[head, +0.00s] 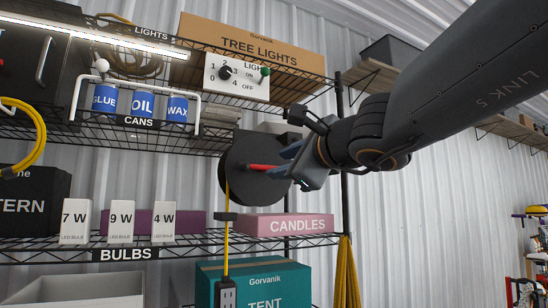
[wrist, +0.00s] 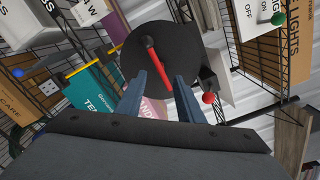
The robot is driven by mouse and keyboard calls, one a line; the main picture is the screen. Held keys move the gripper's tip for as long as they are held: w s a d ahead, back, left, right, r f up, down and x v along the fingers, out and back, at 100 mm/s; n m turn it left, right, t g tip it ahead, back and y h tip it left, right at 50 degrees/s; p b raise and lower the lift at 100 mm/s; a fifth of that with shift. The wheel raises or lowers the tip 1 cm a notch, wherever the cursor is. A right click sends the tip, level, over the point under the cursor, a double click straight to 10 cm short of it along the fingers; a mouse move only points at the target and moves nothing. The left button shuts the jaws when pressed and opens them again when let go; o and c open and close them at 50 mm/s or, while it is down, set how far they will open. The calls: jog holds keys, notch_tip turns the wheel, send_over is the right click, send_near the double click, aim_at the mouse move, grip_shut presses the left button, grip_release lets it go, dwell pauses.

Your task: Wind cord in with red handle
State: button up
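The black cord reel (head: 237,180) is a round disc at the middle shelf level; the wrist view shows its face (wrist: 135,60). Its red handle (head: 262,167) sticks out toward my gripper (head: 279,162). In the wrist view the red handle (wrist: 152,55) is a slim bar whose near end lies between the fingertips. My gripper (wrist: 160,78) is open, its two blue fingers apart on either side of the handle; I cannot tell whether either touches it. The yellow cord (head: 226,245) hangs from the reel through a dark guide (head: 226,216) to a power strip (head: 226,292).
Wire shelves hold bulb boxes (head: 120,221), a candles box (head: 290,226), cans (head: 141,104) and a tent box (head: 285,285). A light switch panel (head: 238,77) is above the reel. A red ball knob (wrist: 208,98) sits close right of my fingers in the wrist view.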

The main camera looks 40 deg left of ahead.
aim_at(268, 167)
jog(key=p+x, duration=0.2)
jog(key=x, duration=0.5)
jog(key=shift+w+a, duration=0.1)
jog(key=shift+a, duration=0.1)
